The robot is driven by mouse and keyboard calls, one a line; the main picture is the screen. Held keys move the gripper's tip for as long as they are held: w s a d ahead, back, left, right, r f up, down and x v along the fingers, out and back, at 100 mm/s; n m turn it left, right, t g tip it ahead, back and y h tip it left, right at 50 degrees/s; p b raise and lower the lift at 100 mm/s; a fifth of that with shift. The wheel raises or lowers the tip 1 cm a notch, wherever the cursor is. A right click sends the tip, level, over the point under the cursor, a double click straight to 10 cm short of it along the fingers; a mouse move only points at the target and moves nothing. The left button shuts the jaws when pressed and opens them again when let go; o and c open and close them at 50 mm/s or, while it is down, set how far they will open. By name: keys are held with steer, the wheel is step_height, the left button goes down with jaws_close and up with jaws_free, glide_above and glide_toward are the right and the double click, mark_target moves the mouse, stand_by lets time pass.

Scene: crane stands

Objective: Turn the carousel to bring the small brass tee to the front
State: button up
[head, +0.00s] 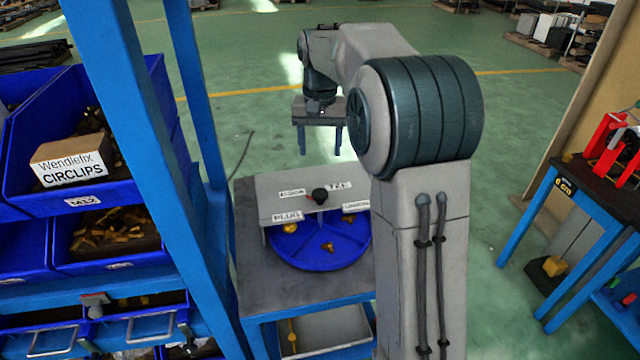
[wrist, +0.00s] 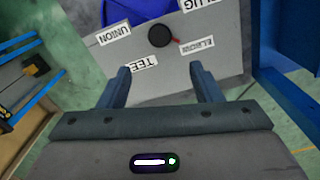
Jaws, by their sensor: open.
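The carousel is a blue round tray (head: 318,260) with dividers, partly under a grey cover plate (head: 262,190). One brass piece (head: 290,228) lies by the PLUG label, and a small brass piece (head: 327,246) lies in a front compartment; its exact shape is too small to tell. A black knob (head: 319,195) with a red pointer sits on the plate; the pointer is toward the ELBOW label (wrist: 197,46). The TEE label (wrist: 143,63) is near the plate's far edge. My gripper (head: 320,134) is open and empty, beyond the plate; the knob (wrist: 161,35) shows ahead between its fingers (wrist: 160,76).
A blue rack with bins (head: 85,200) and a blue post (head: 140,130) stand close on the left. The carousel rests on a grey-topped stand (head: 255,290). A blue table (head: 575,190) with red items is at right.

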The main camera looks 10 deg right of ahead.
mark_target(321, 191)
step_height(321, 191, down, 12)
steer(key=shift+f+p, duration=0.1)
steer(key=shift+p, duration=0.5)
jaws_close()
